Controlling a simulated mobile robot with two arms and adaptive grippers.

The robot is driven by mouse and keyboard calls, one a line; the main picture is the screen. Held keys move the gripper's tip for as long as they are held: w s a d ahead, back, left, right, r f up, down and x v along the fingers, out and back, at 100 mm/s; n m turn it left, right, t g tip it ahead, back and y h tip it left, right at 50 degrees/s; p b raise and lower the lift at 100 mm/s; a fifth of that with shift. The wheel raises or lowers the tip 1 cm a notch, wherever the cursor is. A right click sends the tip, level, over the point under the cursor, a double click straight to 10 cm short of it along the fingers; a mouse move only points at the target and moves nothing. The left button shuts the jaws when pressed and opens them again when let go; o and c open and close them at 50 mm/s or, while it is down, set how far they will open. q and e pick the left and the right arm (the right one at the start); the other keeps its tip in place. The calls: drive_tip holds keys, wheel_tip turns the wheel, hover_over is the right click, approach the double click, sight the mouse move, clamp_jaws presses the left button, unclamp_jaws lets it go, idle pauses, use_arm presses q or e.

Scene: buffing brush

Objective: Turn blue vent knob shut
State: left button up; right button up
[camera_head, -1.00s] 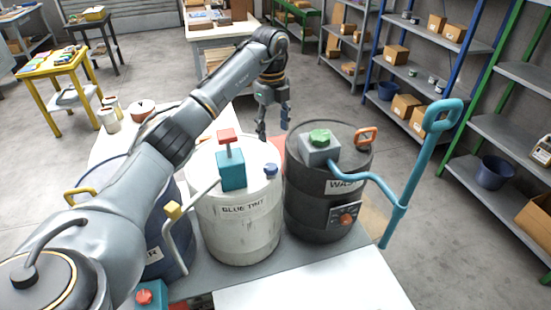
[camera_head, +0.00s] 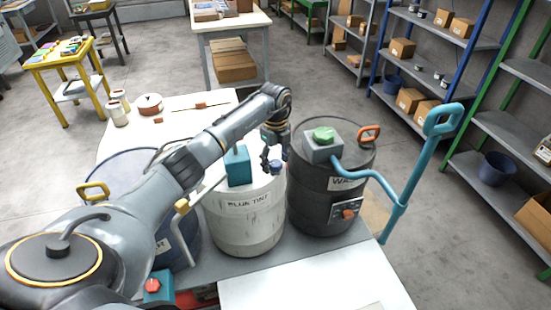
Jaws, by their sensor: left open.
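The blue vent knob (camera_head: 275,166) sits on the lid of the white drum labelled "BLUE TINT" (camera_head: 245,222), near the lid's right edge. My left gripper (camera_head: 273,152) points down right above the knob. Its fingers are open and partly overlap the knob in the picture, so I cannot tell whether they touch it. The teal block (camera_head: 238,170) stands on the lid to the left of the knob. My forearm hides the red top over that block. My right gripper is not in view.
A dark drum (camera_head: 310,205) with a green knob (camera_head: 323,134) stands close on the right, with a teal pump handle (camera_head: 405,190) beyond it. A dark blue drum (camera_head: 180,240) is on the left, behind my arm. The white table (camera_head: 310,285) is clear in front.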

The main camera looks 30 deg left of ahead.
use_arm(q)
drive_tip(key=shift+c, duration=0.5)
drive_tip(key=c, duration=1.1)
drive_tip(key=shift+o, duration=0.2)
drive_tip(key=shift+f+m, duration=0.1)
drive_tip(key=shift+m, duration=0.3)
drive_tip(key=m+b, duration=0.2)
drive_tip(key=m, duration=0.1)
drive_tip(key=m+b, duration=0.2)
drive_tip(key=m, duration=0.3)
drive_tip(key=m+b, duration=0.1)
drive_tip(key=m, duration=0.3)
drive_tip(key=shift+m, duration=0.4)
drive_tip(key=m+b, duration=0.1)
drive_tip(key=m, duration=0.3)
drive_tip(key=shift+m, duration=0.3)
